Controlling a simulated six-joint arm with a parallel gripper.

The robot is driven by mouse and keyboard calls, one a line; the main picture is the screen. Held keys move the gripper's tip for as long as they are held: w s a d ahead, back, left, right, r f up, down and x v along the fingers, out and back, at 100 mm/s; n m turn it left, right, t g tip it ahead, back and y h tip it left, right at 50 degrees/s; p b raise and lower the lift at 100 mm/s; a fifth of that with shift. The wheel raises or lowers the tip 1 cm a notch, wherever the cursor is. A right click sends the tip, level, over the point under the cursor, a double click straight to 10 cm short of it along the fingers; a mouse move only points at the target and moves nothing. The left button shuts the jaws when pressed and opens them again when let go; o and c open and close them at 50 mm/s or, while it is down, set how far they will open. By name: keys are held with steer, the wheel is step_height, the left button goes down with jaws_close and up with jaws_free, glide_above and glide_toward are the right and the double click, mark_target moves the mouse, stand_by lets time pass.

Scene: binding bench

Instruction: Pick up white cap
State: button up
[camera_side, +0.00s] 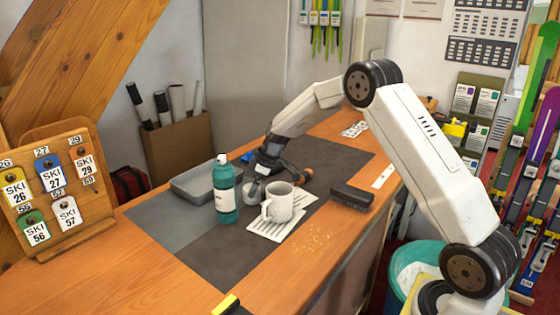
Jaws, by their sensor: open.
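The only white cap I can make out is the small one (221,158) on top of the upright teal bottle (226,197), which stands on the dark mat. My gripper (264,177) points down just right of and behind the bottle, above the mat. It is open, and I see nothing held in it. Its fingertips are small and partly lost among the things around them. The gripper is apart from the cap in the picture.
A grey tray (189,186) lies behind, a dark brush (351,196) to the right. The mat's (226,262) front is clear.

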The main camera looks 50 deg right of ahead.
steer(key=shift+x, duration=1.6)
steer(key=c, duration=1)
